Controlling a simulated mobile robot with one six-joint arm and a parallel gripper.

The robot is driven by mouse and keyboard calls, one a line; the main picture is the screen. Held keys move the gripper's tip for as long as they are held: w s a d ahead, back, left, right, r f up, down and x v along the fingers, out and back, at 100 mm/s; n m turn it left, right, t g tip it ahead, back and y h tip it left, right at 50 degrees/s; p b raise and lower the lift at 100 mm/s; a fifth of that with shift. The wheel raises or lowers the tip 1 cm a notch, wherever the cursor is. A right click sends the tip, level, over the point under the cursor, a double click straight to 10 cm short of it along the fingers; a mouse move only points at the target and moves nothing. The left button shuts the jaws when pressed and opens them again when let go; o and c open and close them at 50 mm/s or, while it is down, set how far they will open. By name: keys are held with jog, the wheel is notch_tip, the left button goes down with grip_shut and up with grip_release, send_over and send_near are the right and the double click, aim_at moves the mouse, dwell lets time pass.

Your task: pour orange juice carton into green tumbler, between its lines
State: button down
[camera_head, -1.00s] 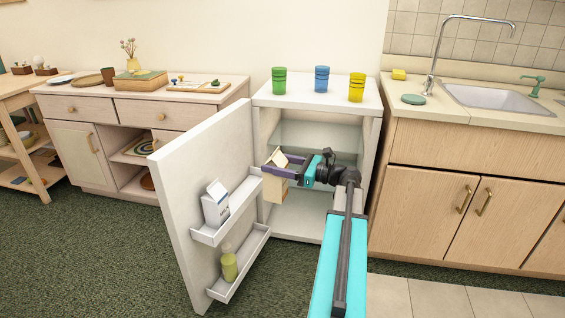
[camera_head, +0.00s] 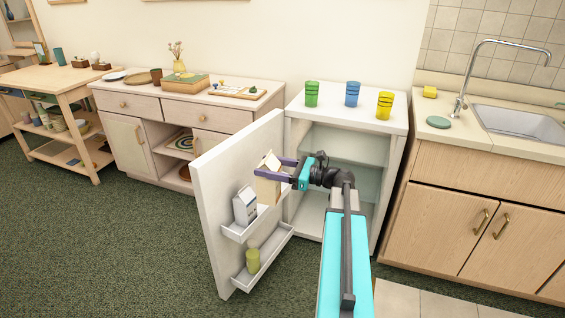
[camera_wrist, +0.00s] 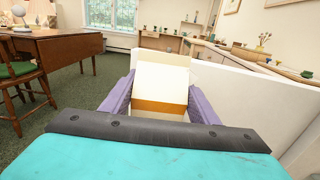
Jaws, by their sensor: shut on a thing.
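My gripper (camera_head: 274,172) is shut on a cream carton with a gabled top and an orange-brown band (camera_head: 267,188), in front of the open fridge. In the wrist view the carton (camera_wrist: 160,85) stands between the purple fingers, roughly upright. I take it to be the orange juice carton; no label is readable. The green tumbler (camera_head: 312,94) stands upright on the fridge top, left of the blue tumbler (camera_head: 352,94) and the yellow tumbler (camera_head: 385,105). Dark lines ring the green tumbler. Its inside cannot be made out.
The fridge door (camera_head: 208,220) stands open to the left of my arm. Its racks hold a white and grey carton (camera_head: 245,206) and a green bottle (camera_head: 253,261). A sink counter (camera_head: 455,140) is at right. Open carpet lies at left.

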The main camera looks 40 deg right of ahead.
jog(key=a+r+n+g+y+p, duration=0.1)
jog(key=a+r+p, duration=0.5)
jog(key=a+p, duration=0.2)
jog(key=w+a+r+n+g+y+p, duration=0.1)
jog(key=a+r+p, duration=0.4)
jog(key=a+p, duration=0.3)
jog(key=a+r+n+g+y+p, duration=0.1)
jog(key=a+r+p, duration=0.5)
jog(key=a, duration=0.8)
jog(key=shift+w+a+r+n+g+y+p, duration=0.2)
jog(key=shift+w+r+n+g+y+p, duration=0.15)
jog(key=shift+g+y+p, duration=0.45)
jog(key=shift+a, duration=0.15)
